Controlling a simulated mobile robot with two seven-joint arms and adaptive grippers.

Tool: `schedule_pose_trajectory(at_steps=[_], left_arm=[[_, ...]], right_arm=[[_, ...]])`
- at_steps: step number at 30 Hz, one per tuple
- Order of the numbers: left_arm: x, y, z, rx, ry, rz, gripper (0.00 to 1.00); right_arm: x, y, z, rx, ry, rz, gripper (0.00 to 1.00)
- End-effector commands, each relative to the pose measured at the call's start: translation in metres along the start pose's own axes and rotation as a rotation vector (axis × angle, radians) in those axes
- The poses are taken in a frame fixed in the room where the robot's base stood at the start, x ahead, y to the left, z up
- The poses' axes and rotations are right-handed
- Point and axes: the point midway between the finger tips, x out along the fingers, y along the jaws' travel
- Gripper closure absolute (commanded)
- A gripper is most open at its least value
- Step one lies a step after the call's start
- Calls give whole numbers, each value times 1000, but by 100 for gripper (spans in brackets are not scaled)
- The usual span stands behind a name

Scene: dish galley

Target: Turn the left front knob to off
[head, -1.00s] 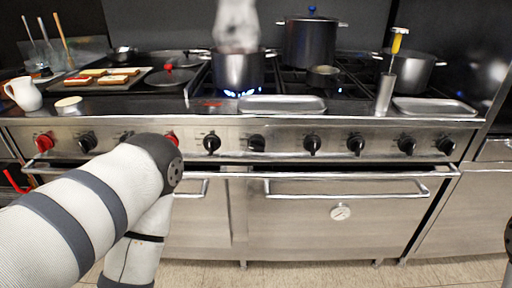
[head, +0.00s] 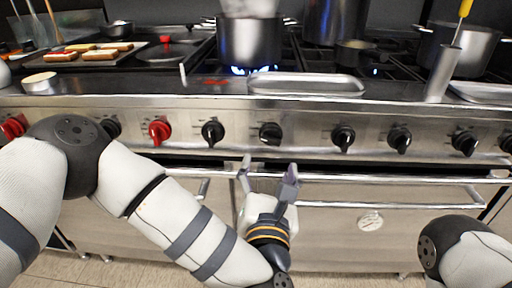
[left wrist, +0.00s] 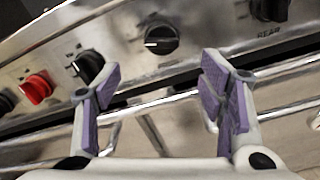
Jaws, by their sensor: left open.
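A row of knobs runs along the steel range front. My left gripper (head: 268,172) is open and empty, just below and in front of a black knob (head: 270,133). In the left wrist view this knob (left wrist: 160,38) lies ahead, between the two purple-padded fingers and apart from them; its white mark points left. To its left are another black knob (head: 213,132) and a red knob (head: 160,131). These also show in the left wrist view, black (left wrist: 88,66) and red (left wrist: 37,88). I cannot read which label is left front. My right gripper is out of view.
A steaming pot (head: 250,42) stands over a lit blue flame. An oven handle bar (head: 385,178) crosses below the knobs, close to my left gripper. A steel tray (head: 307,85) lies on the range's front edge. A steel cup (head: 443,75) stands further right.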

Motion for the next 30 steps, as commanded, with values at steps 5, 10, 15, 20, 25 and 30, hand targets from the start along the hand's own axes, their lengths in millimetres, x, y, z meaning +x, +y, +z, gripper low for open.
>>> schedule_pose_trajectory(at_steps=[5,10,15,20,25,30], left_arm=[[46,1,1,4,-4,4,36],[83,1,0,4,-1,0,36],[101,0,0,6,0,-3,36],[104,0,0,6,1,-5,36],[103,0,0,7,1,-5,50],[103,0,0,7,1,-5,85]], right_arm=[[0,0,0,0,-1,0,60],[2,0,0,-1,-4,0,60],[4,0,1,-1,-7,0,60],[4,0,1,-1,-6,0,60],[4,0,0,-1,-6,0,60],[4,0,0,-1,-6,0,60]])
